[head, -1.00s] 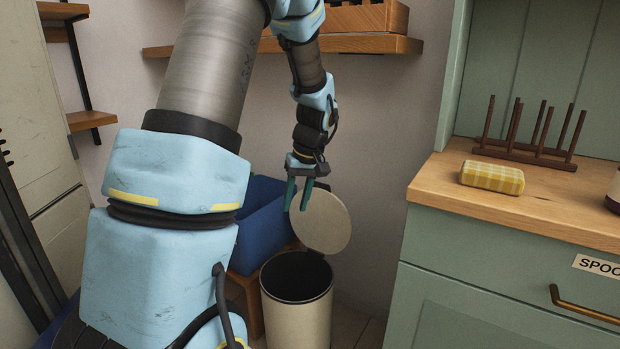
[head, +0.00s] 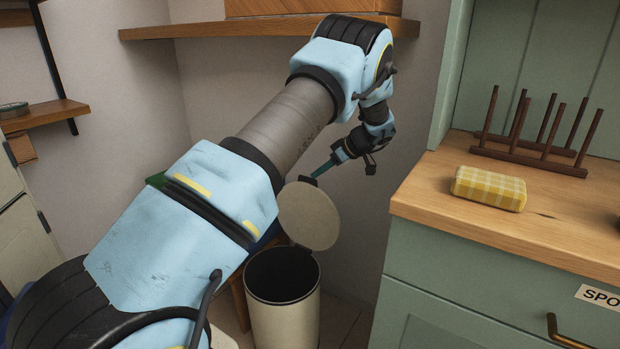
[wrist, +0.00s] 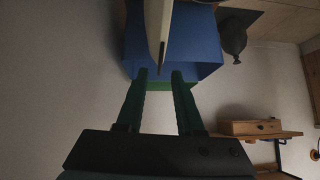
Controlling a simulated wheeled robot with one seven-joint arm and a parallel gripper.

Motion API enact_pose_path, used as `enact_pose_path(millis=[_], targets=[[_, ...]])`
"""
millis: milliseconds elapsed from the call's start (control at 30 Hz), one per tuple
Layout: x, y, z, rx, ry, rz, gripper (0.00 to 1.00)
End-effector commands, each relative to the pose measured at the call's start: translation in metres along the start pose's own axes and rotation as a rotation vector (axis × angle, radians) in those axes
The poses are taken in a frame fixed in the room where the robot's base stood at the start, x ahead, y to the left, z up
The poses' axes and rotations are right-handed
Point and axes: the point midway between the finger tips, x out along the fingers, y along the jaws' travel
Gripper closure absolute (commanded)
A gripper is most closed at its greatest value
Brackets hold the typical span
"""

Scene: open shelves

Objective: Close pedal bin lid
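The pedal bin (head: 286,322) is a cream cylinder with a dark rim, standing on the floor. Its round cream lid (head: 308,214) stands raised, hinged at the back of the open mouth. My gripper (head: 317,174) is at the lid's upper edge, on its far right side, with teal fingers pointing left and down. In the wrist view my gripper (wrist: 161,73) has its fingers apart, and the lid (wrist: 158,25) shows edge-on just ahead, in line with the gap. I cannot tell whether they touch.
A blue container (wrist: 205,48) lies beyond the lid in the wrist view. A green cabinet (head: 450,270) with a wooden top stands at right, holding a yellow checked block (head: 489,188) and a dark peg rack (head: 530,155). A wooden shelf (head: 200,30) is on the wall above.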

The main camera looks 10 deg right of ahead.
Motion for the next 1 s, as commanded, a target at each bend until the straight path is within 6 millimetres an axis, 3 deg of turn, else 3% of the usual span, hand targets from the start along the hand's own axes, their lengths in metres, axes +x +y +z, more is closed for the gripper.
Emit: enact_pose_path(millis=[100,300,700,1000], targets=[[0.023,-0.001,-0.001,0.000,-0.002,-0.003,0.64],[0.047,0.000,-0.001,0.000,-0.001,-0.001,0.64],[0.054,0.000,0.000,0.001,-0.001,0.001,0.64],[0.054,0.000,0.000,0.001,-0.001,0.000,0.96]])
